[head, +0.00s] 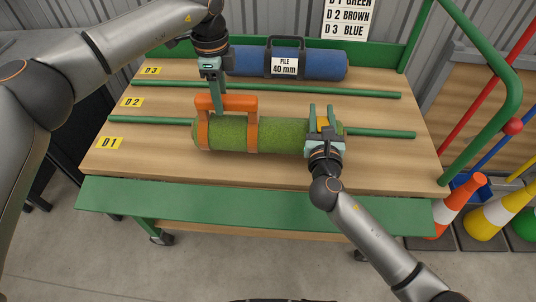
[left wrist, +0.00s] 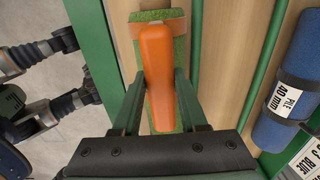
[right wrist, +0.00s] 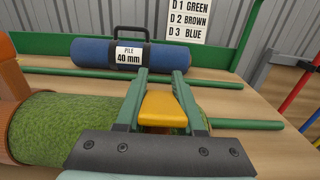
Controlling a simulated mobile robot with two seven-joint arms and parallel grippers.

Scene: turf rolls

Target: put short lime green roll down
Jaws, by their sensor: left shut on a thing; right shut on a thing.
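The lime green roll (head: 280,136) lies lengthwise at the front of the wooden bench, beside the D1 label (head: 109,143). It has orange straps and an orange handle (head: 240,101) on its left part. My left gripper (head: 216,104) is shut on the orange handle, also seen in the left wrist view (left wrist: 157,75). My right gripper (head: 321,114) is shut on a yellow grip (right wrist: 162,108) at the roll's right end. The roll looks level. I cannot tell whether its underside touches the boards.
A blue roll (head: 300,63) with a "PILE 40 mm" tag lies in the back lane by D3. Green rails (head: 380,133) divide the lanes; the middle D2 lane (head: 178,102) is empty. A sign (head: 348,18) stands behind. Cones (head: 490,216) stand at the right.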

